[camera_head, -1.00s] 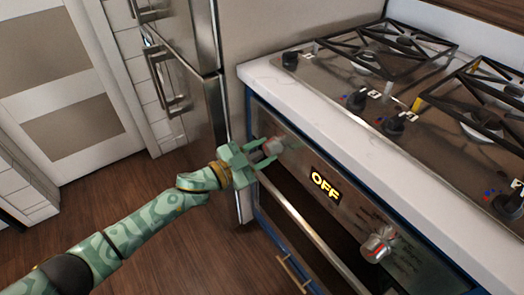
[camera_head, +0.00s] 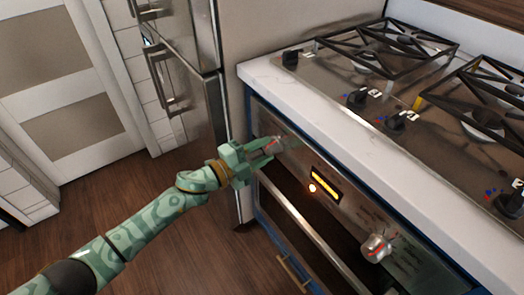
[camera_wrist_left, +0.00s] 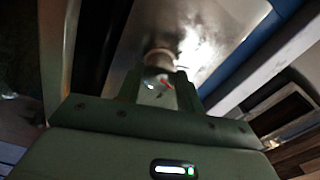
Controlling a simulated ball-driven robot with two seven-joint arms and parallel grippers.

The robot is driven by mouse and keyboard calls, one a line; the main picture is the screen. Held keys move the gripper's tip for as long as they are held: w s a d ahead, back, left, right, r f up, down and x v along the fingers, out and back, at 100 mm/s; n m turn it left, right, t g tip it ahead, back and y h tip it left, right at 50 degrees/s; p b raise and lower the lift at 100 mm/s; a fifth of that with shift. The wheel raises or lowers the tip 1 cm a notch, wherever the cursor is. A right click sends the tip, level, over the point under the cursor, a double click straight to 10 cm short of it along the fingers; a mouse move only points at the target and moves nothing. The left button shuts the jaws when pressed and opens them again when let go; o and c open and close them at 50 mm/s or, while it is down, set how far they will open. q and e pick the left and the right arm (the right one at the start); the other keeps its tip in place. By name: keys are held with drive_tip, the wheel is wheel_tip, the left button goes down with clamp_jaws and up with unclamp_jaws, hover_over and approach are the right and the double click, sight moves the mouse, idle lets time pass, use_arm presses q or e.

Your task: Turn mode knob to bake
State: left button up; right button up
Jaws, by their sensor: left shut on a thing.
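The oven's front panel carries a silver knob (camera_head: 279,144) near its left end, seen in the head view. My left gripper (camera_head: 267,148) is shut on this knob, a finger on each side, and partly hides it. In the left wrist view the knob (camera_wrist_left: 160,60) sits between my left gripper's fingers (camera_wrist_left: 158,88), with a short red mark showing. A second silver knob (camera_head: 376,248) with a red mark sits at the right of the panel. The panel lettering is too small to read. My right gripper is not in view.
A display (camera_head: 326,184) between the knobs shows a yellow bar, with a small glowing light (camera_head: 312,188) beside it. The oven handle (camera_head: 300,225) runs below. The white counter edge (camera_head: 330,112) juts above. The fridge (camera_head: 190,85) stands left; floor there is clear.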

use_arm(q)
drive_tip(key=shift+f+m, duration=0.1)
drive_tip(key=shift+m, duration=0.2)
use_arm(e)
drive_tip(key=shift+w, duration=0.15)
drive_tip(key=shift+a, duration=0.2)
use_arm(q)
drive_tip(key=o, duration=1)
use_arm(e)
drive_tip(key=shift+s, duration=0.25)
use_arm(q)
drive_tip(key=shift+a, duration=0.1)
drive_tip(key=shift+s+a, duration=0.25)
drive_tip(key=shift+a, duration=0.05)
drive_tip(key=p+v, duration=0.4)
drive_tip(key=v, duration=1.1)
drive_tip(key=shift+s+a, duration=0.2)
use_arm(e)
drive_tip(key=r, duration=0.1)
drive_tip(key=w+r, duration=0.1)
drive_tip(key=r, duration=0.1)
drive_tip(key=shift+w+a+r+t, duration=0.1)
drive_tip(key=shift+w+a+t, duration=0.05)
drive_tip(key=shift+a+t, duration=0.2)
